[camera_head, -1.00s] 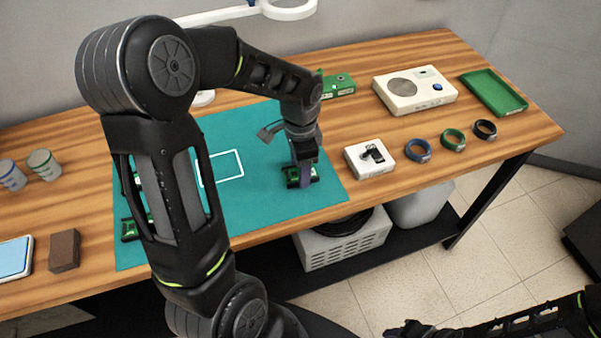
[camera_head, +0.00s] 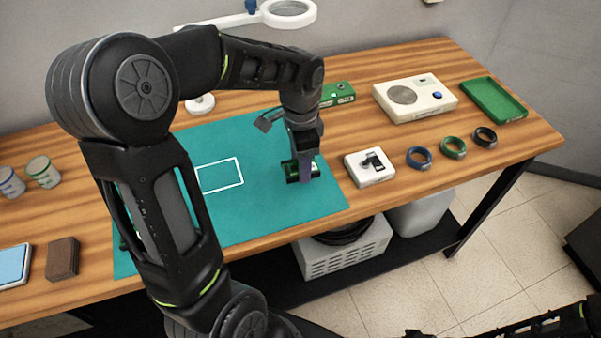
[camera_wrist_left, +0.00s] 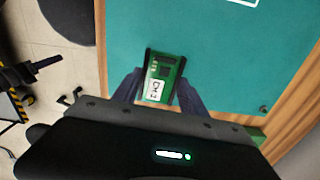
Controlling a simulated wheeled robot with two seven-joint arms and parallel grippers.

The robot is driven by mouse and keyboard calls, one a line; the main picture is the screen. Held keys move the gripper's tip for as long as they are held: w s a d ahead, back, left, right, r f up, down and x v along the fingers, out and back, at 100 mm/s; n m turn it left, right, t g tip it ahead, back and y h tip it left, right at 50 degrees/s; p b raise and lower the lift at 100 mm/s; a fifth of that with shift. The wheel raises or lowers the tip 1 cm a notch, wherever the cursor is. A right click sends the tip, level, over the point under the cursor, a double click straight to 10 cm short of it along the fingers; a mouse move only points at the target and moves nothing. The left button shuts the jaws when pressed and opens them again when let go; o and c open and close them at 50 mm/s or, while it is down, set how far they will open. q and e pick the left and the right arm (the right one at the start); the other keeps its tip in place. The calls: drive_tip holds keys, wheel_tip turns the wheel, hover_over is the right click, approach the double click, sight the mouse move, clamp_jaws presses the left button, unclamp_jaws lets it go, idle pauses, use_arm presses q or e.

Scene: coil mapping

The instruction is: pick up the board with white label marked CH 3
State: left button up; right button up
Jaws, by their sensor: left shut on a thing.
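My left gripper (camera_head: 305,172) is shut on a small green board (camera_head: 290,171) near the right edge of the teal mat (camera_head: 262,209). In the left wrist view the board (camera_wrist_left: 163,70) sits between the two fingers of the gripper (camera_wrist_left: 158,88). Its white label (camera_wrist_left: 154,90) faces the camera and appears to read CH 3, turned sideways. I cannot tell whether the board is clear of the mat. Another green board (camera_head: 123,243) lies at the mat's left, mostly hidden behind my left arm. My right gripper (camera_head: 414,333) is only partly visible at the bottom edge.
A white box (camera_head: 369,168) with a dark clip stands right of the mat, beside blue, green and black rings (camera_head: 452,147). Behind are a white device (camera_head: 415,98), a green tray (camera_head: 494,100) and a green block (camera_head: 337,93). A brown block (camera_head: 62,259) lies at left.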

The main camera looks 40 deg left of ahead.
use_arm(q)
wheel_tip(320, 180, up, 5)
drive_tip(key=shift+f, duration=0.1)
idle(0.7)
